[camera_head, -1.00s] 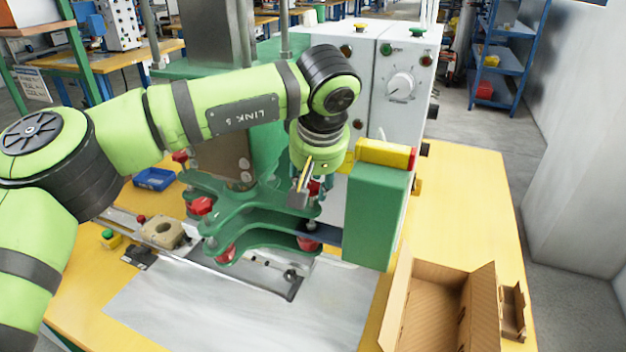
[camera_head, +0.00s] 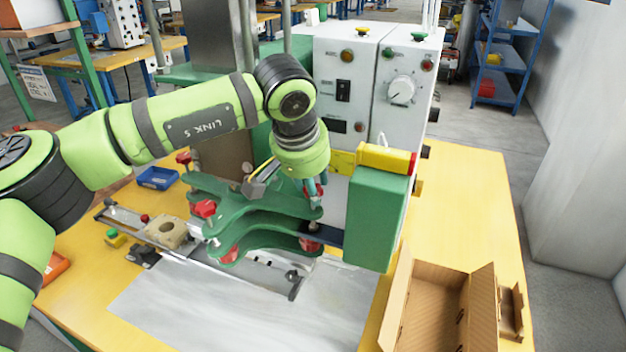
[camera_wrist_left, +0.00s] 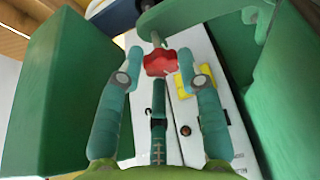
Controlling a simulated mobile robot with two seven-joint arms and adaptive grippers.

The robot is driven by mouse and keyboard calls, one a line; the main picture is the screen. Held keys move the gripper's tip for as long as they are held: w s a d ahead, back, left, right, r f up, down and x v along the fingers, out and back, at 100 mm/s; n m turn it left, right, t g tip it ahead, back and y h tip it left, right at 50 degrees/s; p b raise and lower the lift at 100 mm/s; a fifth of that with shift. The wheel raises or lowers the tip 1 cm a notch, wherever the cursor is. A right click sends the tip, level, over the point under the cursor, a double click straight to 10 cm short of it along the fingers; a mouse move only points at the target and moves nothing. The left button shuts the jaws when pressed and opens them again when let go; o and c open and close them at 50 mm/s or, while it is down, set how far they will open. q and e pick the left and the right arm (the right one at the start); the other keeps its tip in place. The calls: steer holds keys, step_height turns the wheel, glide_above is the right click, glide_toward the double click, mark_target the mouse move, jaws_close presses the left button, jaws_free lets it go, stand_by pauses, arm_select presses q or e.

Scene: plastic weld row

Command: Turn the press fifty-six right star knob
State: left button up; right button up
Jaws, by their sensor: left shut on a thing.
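The press (camera_head: 258,205) has green curved plates with several red star knobs. My left gripper (camera_head: 314,190) comes down over the red star knob at the right of the upper plate, and its teal fingers mostly cover that knob in the head view. In the left wrist view the red star knob (camera_wrist_left: 160,63) sits between the two teal fingertips, on a grey stem. My left gripper (camera_wrist_left: 160,70) is shut on it. Other red knobs stand apart from it at the left of the upper plate (camera_head: 204,208) and on the lower plate (camera_head: 310,244). My right gripper is out of view.
A green block (camera_head: 375,215) and a yellow cylinder (camera_head: 385,158) stand close right of the gripper. The control box (camera_head: 345,60) is behind. An open cardboard box (camera_head: 400,300) is at front right. A blue tray (camera_head: 157,178) lies left.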

arm_select(q)
steer(key=shift+s+a+f+m, duration=0.15)
steer(key=shift+f+m, duration=0.2)
steer(key=shift+m, duration=0.25)
steer(key=o, duration=1.1)
steer(key=shift+r, duration=0.15)
steer(key=shift+r, duration=0.2)
steer(key=v, duration=1.1)
steer(key=shift+a+r, duration=0.2)
steer(key=shift+r, duration=0.15)
steer(key=shift+f, duration=0.1)
